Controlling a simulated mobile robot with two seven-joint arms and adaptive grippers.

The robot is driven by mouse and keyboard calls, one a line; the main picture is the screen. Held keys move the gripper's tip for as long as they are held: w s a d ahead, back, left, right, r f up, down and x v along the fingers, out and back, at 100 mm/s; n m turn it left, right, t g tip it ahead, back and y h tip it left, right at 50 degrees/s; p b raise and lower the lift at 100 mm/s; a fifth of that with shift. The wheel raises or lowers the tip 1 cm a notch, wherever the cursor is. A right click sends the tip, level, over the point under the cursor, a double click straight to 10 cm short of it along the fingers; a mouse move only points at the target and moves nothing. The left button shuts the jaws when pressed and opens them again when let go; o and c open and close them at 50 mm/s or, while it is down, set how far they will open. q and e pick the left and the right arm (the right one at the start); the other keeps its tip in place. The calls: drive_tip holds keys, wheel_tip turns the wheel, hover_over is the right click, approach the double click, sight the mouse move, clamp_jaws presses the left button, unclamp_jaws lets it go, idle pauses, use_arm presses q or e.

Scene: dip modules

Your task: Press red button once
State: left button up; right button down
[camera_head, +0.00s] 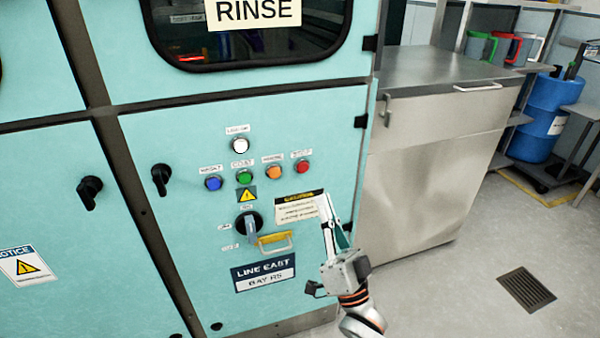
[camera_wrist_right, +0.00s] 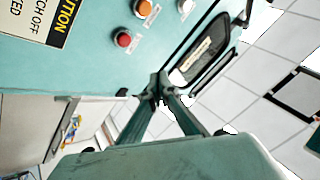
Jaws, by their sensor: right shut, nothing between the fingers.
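The red button (camera_head: 302,166) is the rightmost in a row of buttons on the teal machine panel (camera_head: 340,130). It also shows in the right wrist view (camera_wrist_right: 123,39), left of and above the fingertips. My right gripper (camera_head: 322,198) is shut and empty, its fingers pointing up in the head view. Its tips (camera_wrist_right: 158,86) meet in the right wrist view. In the head view the tips appear below and slightly right of the red button, apart from it, over the edge of a caution label (camera_head: 297,207). My left gripper is not in view.
Blue (camera_head: 213,183), green (camera_head: 244,177) and orange (camera_head: 273,172) buttons sit left of the red one, with a white button (camera_head: 239,145) above. A steel cabinet (camera_head: 430,150) stands right of the panel.

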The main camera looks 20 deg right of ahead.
sight(303, 167)
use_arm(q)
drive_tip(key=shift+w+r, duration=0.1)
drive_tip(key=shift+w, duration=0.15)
use_arm(e)
drive_tip(key=shift+r, duration=0.25)
drive_tip(key=shift+w, duration=0.1)
use_arm(q)
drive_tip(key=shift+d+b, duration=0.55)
drive_tip(key=shift+b, duration=0.8)
use_arm(e)
drive_tip(key=shift+w+a, duration=0.15)
drive_tip(key=shift+w, duration=4.2)
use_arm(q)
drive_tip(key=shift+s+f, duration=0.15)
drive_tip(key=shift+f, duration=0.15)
